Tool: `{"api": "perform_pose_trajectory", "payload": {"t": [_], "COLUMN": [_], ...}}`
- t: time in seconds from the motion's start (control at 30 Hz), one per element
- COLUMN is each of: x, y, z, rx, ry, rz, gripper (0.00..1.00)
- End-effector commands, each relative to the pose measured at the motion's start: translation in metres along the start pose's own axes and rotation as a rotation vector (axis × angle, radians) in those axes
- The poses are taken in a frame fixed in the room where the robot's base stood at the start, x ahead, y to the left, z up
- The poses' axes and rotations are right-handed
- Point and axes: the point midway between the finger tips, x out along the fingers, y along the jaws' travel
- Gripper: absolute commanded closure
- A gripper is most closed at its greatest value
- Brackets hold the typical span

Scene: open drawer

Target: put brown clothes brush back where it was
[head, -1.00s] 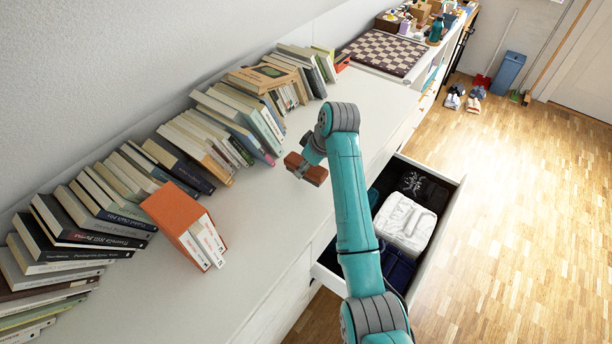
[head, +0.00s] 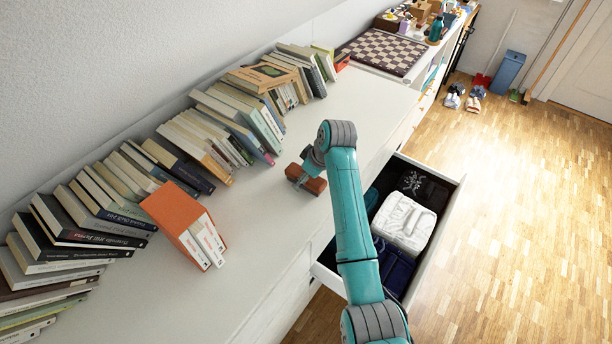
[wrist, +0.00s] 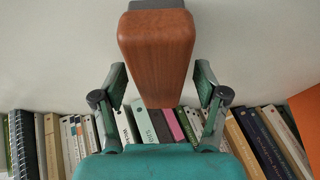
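The brown clothes brush (head: 315,185) is at the white cabinet top (head: 262,215), right of the row of books in the head view. My gripper (head: 303,177) is shut on it, with one finger on each side. In the wrist view the brush (wrist: 157,55) fills the space between the fingers of my gripper (wrist: 160,84), its narrow end toward the palm and a dark part at the top edge. The brush is low over or touching the cabinet top; I cannot tell which.
Books (head: 235,120) line the wall, with an orange box of books (head: 172,212) nearer. The open drawer (head: 452,210) holds a white folded item (head: 404,222) and dark clothes, partly behind my arm. A chessboard (head: 385,52) lies farther back. The cabinet top around the brush is clear.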

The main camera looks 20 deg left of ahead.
Motion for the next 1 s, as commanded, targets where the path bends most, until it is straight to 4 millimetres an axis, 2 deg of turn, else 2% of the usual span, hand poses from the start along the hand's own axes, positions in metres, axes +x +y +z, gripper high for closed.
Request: {"api": "perform_pose_trajectory", "payload": {"t": [0.17, 0.33, 0.7, 0.9, 1.0], "x": [-0.001, -0.014, -0.086, -0.113, -0.119], "y": [0.000, 0.001, 0.001, 0.001, 0.000], "z": [-0.001, -0.001, -0.001, -0.002, -0.001], "rx": [0.000, 0.000, 0.000, 0.000, 0.000], "ry": [0.000, 0.001, 0.002, 0.002, 0.000], "rz": [0.000, 0.001, 0.003, 0.002, 0.000], "gripper": [0.28, 0.28, 0.28, 0.28, 0.28]}}
